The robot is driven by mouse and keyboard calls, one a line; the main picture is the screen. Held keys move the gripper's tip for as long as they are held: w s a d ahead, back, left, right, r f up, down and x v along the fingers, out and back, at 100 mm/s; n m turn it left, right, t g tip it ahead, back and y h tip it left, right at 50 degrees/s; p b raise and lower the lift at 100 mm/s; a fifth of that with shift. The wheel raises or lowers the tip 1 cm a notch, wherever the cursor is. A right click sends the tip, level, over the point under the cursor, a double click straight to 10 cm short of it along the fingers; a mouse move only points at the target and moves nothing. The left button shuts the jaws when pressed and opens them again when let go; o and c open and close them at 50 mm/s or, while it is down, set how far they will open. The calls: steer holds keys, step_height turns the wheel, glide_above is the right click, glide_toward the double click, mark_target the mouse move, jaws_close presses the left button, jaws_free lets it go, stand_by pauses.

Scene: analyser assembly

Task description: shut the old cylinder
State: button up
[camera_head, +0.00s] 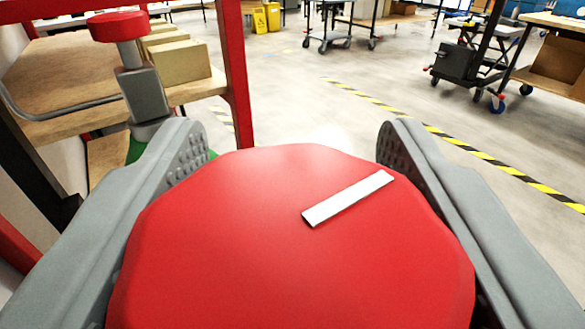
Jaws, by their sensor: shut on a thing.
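A large red valve knob (270,250) with a white stripe (348,198) fills the lower middle of the view. The stripe slants up to the right. My gripper (296,150) has its two grey fingers on either side of this knob and is shut on it. The cylinder under the knob is hidden, and I cannot tell from this view whether it is the old one. A second, smaller red knob (118,27) sits on a grey metal valve (143,92) at the upper left, apart from my gripper. A bit of green shows below that valve.
A red frame post (236,80) stands just behind and left of the held knob. Wooden shelves with cardboard boxes (175,62) are at the left. Yellow-black floor tape (480,155) crosses the open grey floor at the right. Carts and tables stand farther back.

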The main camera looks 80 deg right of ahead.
steer(key=o, duration=1)
steer(key=shift+c, duration=0.2)
steer(key=shift+a, duration=0.15)
steer(key=s+a, duration=0.1)
steer(key=a, duration=0.6)
steer(key=shift+s, duration=0.15)
